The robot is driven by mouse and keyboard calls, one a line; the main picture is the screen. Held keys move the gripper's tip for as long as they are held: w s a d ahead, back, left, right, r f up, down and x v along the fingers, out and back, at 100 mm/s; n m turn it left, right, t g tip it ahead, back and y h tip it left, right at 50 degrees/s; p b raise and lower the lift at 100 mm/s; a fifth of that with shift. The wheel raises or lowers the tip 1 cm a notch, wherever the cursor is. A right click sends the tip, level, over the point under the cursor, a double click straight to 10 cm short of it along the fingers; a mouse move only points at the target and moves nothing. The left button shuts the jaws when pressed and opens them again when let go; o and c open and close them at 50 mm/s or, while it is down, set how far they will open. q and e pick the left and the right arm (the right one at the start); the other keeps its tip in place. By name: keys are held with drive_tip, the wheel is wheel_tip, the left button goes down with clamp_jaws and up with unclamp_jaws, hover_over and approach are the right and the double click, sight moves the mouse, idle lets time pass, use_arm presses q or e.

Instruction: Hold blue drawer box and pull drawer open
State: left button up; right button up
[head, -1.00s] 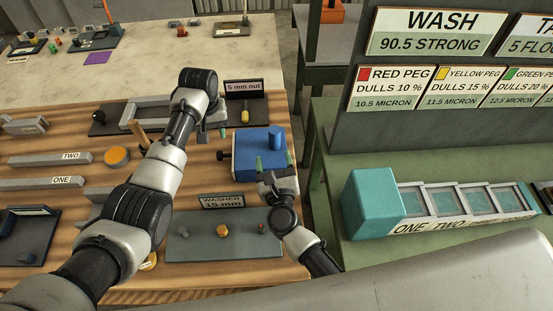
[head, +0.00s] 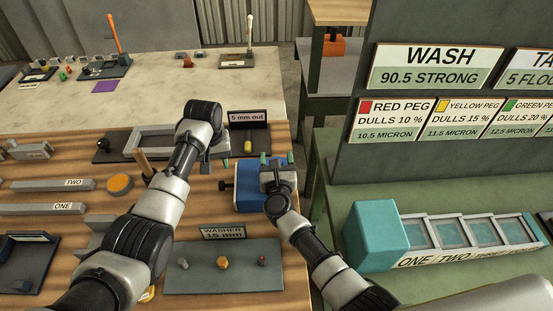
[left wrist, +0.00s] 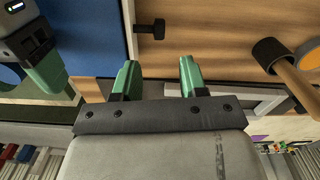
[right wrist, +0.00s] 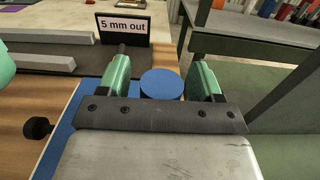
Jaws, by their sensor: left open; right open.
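The blue drawer box (head: 248,194) sits at the right edge of the wooden bench, with a dark knob (head: 224,185) on its left side. The box (left wrist: 85,38) and knob (left wrist: 152,29) also show in the left wrist view. My right gripper (head: 277,160) is over the box, open. In the right wrist view its fingers (right wrist: 160,80) stand either side of the box's round blue post (right wrist: 161,82), with gaps visible. My left gripper (left wrist: 158,78) is open and empty, near the knob but apart from it. In the head view my left arm mostly hides its fingers.
A "5 mm out" sign (head: 248,118) and a dark tray (head: 122,145) stand behind the box. A grey "washer" tray (head: 225,272) lies in front. An upright wooden handle (left wrist: 288,72) is near my left gripper. A green bench (head: 440,200) stands to the right.

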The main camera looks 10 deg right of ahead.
sight(221, 183)
drive_tip(key=c, duration=1.2)
drive_tip(key=o, duration=0.6)
use_arm(q)
drive_tip(key=shift+o, duration=0.2)
use_arm(e)
drive_tip(key=c, duration=0.5)
use_arm(q)
drive_tip(key=shift+s+a+f+t, duration=0.2)
drive_tip(key=shift+s+t, duration=0.3)
drive_tip(key=shift+t, duration=0.2)
drive_tip(key=f+t, duration=0.1)
drive_tip(key=f, duration=0.2)
drive_tip(key=f+m+t, duration=0.1)
drive_tip(key=f, duration=0.2)
drive_tip(key=w+f+t, duration=0.1)
drive_tip(key=f, duration=0.2)
drive_tip(key=shift+d+f+m, duration=0.3)
drive_tip(key=shift+f, duration=0.05)
